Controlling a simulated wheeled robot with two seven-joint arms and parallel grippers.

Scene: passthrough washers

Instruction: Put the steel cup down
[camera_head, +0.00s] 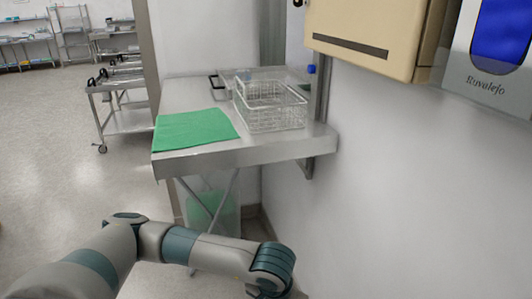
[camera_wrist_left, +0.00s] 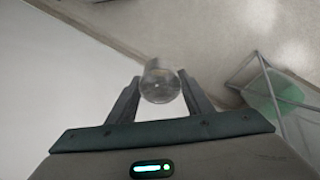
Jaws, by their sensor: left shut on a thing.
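In the left wrist view, my left gripper (camera_wrist_left: 160,95) is shut on the steel cup (camera_wrist_left: 160,84), a shiny round grey thing held between the two fingers. The floor and a pale wall show below and around it, so the cup is in the air. In the head view my left arm reaches in from the lower left, and its gripper and the cup are out of the picture. A steel table (camera_head: 240,155) stands ahead with a green cloth (camera_head: 195,130) on its near left part. My right gripper is in neither view.
A wire basket (camera_head: 270,108) stands on the table's right part, with a small blue-capped thing (camera_head: 311,69) behind it. A beige wall box (camera_head: 365,35) hangs at the upper right. A steel cart (camera_head: 122,95) stands to the left. A bin (camera_head: 205,205) with something green sits under the table.

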